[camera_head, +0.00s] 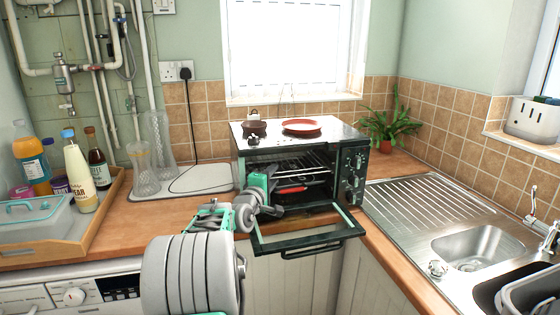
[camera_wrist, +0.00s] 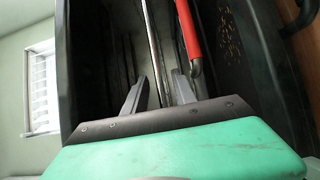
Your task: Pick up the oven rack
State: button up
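The oven rack (camera_head: 308,163) is a wire rack inside the small toaster oven (camera_head: 350,172), whose door (camera_head: 305,230) hangs open at the front. My gripper (camera_wrist: 160,80) reaches into the left part of the oven opening; in the head view its green body (camera_head: 258,182) shows there and its fingertips are hard to make out. In the wrist view the two fingers are apart, with a thin metal rod (camera_wrist: 152,40), seemingly part of the rack, running between them. Whether they touch it cannot be told. A red-handled item (camera_wrist: 188,30) lies just right of the fingers; it also shows in the head view (camera_head: 291,189).
A red plate (camera_head: 301,126) and a small dark pot (camera_head: 253,128) stand on the oven. A plant (camera_head: 388,128) is at its right rear, the sink (camera_head: 478,245) further right. Glass vases (camera_head: 144,168) and a tray of bottles (camera_head: 95,225) are at left.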

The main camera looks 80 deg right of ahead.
aim_at(282, 162)
jog(key=d, duration=0.2)
jog(key=shift+d, duration=0.4)
jog(key=shift+c, duration=0.3)
grip_shut()
jog(key=shift+f, duration=0.1)
dwell(0.4)
